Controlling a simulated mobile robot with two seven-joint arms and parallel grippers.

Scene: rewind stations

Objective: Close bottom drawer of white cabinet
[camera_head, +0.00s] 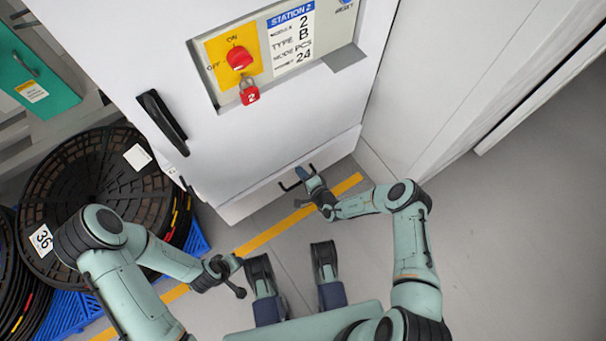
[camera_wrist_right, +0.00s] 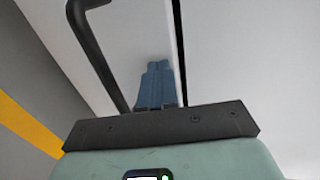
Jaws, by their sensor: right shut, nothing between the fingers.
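The white cabinet (camera_head: 255,130) stands ahead, with its bottom drawer (camera_head: 245,204) as a low white front near the floor. The drawer's black handle (camera_head: 284,187) also shows in the right wrist view (camera_wrist_right: 96,55). My right gripper (camera_head: 301,172) is at the drawer front beside the handle. Its blue fingers (camera_wrist_right: 155,68) are together, with nothing between them, and point at the white front (camera_wrist_right: 110,40). I cannot tell whether they touch it. A narrow dark gap runs along one edge of the front. My left gripper (camera_head: 238,276) is low, away from the cabinet; its fingers are unclear.
A red switch (camera_head: 239,58) and a red padlock (camera_head: 249,93) are on the cabinet's panel; a black door handle (camera_head: 163,122) is below left. Black reels (camera_head: 100,180) on a blue pallet (camera_head: 196,243) stand left. Grey floor at the right (camera_head: 520,220) is clear.

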